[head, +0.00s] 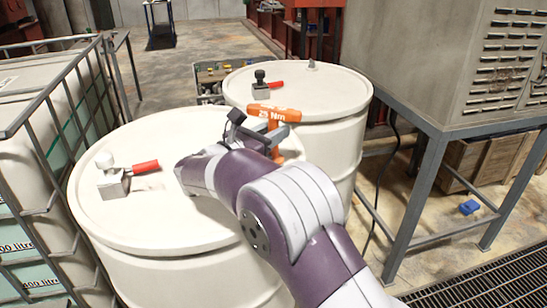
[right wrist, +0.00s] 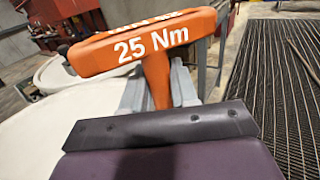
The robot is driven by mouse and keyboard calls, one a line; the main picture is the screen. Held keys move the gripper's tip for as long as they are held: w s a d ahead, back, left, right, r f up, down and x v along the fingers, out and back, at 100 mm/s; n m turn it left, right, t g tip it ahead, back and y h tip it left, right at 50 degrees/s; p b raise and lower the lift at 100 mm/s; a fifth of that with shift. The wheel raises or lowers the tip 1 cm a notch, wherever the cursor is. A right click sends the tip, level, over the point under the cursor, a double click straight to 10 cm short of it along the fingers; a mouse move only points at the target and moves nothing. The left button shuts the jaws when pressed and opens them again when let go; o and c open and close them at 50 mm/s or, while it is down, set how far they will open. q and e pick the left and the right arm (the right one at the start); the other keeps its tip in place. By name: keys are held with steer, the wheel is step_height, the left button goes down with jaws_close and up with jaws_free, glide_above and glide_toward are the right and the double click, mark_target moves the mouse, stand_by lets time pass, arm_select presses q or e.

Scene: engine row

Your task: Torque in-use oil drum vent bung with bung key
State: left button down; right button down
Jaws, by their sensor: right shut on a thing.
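An orange T-shaped bung key (head: 272,112) marked 25 Nm is held in my right gripper (head: 277,133). It also shows in the right wrist view (right wrist: 140,44), its stem between the grey fingers (right wrist: 158,90). The key is over the gap between the near drum (head: 180,225) and the far drum (head: 345,100); I cannot tell whether its lower end touches anything. The far drum has a small grey bung (head: 312,66) near its back rim. My right forearm covers part of the near drum's top. My left gripper is not in view.
A white-knobbed fitting with red handle (head: 113,183) sits on the near drum, a black-knobbed one (head: 262,88) on the far drum. A caged tank (head: 50,150) stands left. A metal cabinet (head: 440,60) on a frame stands right. A blue item (head: 469,207) lies on the floor.

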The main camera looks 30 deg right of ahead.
mark_target(268, 110)
steer(key=shift+w+a, duration=0.1)
steer(key=shift+w, duration=0.05)
step_height(268, 110, up, 5)
steer(key=shift+r+p, duration=0.15)
steer(key=shift+p, duration=0.6)
